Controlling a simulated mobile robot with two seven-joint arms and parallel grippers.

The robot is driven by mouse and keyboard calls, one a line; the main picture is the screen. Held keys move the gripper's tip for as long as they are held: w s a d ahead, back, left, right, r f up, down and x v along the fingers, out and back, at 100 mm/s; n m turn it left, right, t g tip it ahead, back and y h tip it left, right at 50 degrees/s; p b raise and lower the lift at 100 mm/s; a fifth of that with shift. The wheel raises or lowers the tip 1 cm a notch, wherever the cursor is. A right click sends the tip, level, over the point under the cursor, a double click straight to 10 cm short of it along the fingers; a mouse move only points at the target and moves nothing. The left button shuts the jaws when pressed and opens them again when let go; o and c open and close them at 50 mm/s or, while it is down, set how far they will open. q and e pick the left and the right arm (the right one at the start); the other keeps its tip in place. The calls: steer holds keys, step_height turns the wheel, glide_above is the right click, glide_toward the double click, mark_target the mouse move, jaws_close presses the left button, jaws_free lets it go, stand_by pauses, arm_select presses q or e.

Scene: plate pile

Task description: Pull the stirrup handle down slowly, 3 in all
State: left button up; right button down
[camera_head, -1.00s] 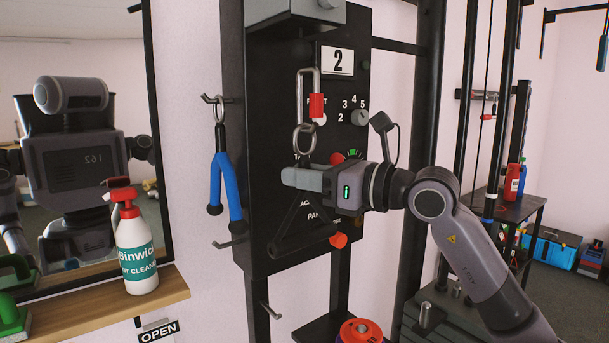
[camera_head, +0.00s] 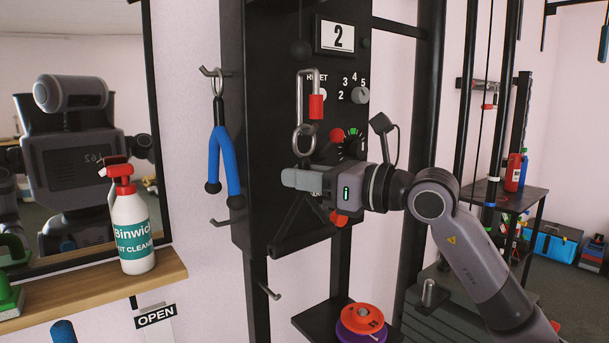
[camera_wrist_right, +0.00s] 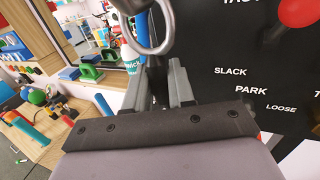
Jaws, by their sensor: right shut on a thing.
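My right gripper (camera_head: 290,178) is shut on the top of the black triangular stirrup handle (camera_head: 286,228), in front of the dark panel. The handle's lower part hangs below the fingers. Above it, a steel ring (camera_head: 304,140) and a carabiner with a red sleeve (camera_head: 316,106) hang in line. In the right wrist view, the ring (camera_wrist_right: 152,51) is just beyond the fingers (camera_wrist_right: 160,88), with the dark handle top between them. A counter card (camera_head: 338,37) on the panel reads 2. My left gripper is not in view.
A blue-handled strap (camera_head: 223,165) hangs on a hook left of the panel. A spray bottle (camera_head: 132,230) stands on a wooden shelf (camera_head: 95,288) under a mirror. Orange and purple discs (camera_head: 362,320) lie on a low black stand. Black uprights stand at right.

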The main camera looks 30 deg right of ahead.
mark_target(305, 232)
steer(key=shift+f, duration=0.15)
steer(key=shift+f+b, duration=1.05)
steer(key=shift+f, duration=0.15)
steer(key=shift+f+b, duration=1.05)
steer(key=shift+f, duration=0.1)
step_height(305, 232, down, 2)
steer(key=shift+f+b, duration=0.15)
steer(key=shift+b, duration=0.95)
